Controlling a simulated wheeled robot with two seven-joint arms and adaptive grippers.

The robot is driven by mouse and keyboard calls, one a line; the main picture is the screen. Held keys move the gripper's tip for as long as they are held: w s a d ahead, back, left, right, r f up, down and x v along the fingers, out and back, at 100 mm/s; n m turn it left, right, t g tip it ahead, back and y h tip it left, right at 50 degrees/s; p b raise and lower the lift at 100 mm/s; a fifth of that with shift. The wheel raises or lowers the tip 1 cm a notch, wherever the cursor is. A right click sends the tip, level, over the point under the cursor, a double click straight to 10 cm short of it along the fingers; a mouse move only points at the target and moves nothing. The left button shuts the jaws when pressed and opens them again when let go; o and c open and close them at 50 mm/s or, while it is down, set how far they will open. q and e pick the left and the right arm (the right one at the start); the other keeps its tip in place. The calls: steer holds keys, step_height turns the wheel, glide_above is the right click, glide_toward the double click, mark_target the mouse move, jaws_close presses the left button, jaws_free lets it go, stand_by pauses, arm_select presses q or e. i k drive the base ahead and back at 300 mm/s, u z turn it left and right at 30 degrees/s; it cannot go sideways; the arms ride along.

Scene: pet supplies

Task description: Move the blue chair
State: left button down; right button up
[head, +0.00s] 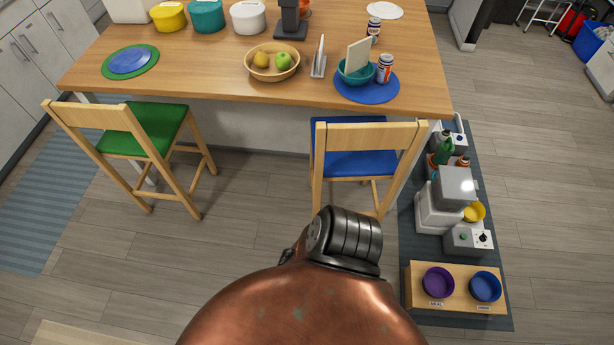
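The blue chair (358,163) is a wooden chair with a blue seat. It stands upright at the near side of the wooden table (205,72), right of the middle, with its backrest (370,134) toward me and its seat partly under the table edge. Neither of my grippers shows in the head view.
A green-seated chair (142,138) stands left of the blue chair. A dark mat (416,317) to the right holds a white dispenser, bottles and a wooden stand with purple and blue bowls. A striped rug (45,222) lies at left. Floor between the chairs is clear.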

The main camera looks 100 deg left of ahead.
mark_target(343, 148)
steer(key=u, duration=1.05)
steer(key=i, duration=0.15)
steer(key=u, duration=1)
